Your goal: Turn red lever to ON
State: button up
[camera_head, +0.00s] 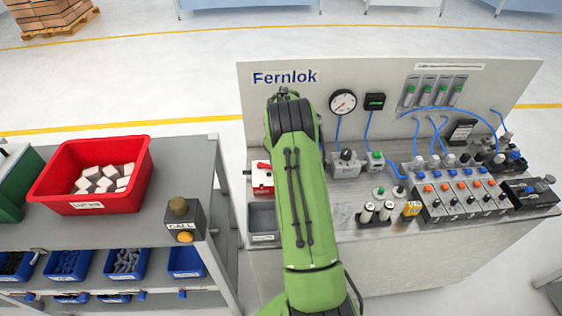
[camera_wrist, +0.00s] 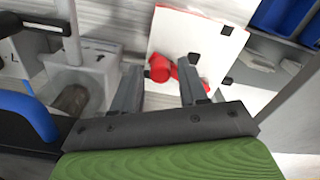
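The red lever (camera_head: 264,166) sits on a white and red box (camera_head: 262,181) at the left end of the bench, just left of my green arm. In the wrist view the lever (camera_wrist: 160,68) shows as a red knob and bar against the white plate (camera_wrist: 205,42). My gripper (camera_wrist: 160,80) is open, its two dark fingers apart. The red knob appears between the fingertips, and the right finger partly covers the bar. I cannot tell whether they touch. My arm hides the gripper in the head view. Any ON marking is too small to read.
A grey bin (camera_head: 263,221) stands in front of the lever box. A grey valve block (camera_head: 345,164) with blue hoses is to the right. The Fernlok back panel (camera_head: 290,100) rises behind. A shelf with a red crate (camera_head: 55,187) and call button box (camera_head: 184,218) is left.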

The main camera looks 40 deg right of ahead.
jog(key=shift+o, duration=0.3)
notch_tip(320, 180, up, 16)
jog(key=p, duration=0.1)
jog(key=shift+f+p, duration=0.15)
jog(key=shift+p, duration=0.2)
jog(key=shift+c, duration=0.3)
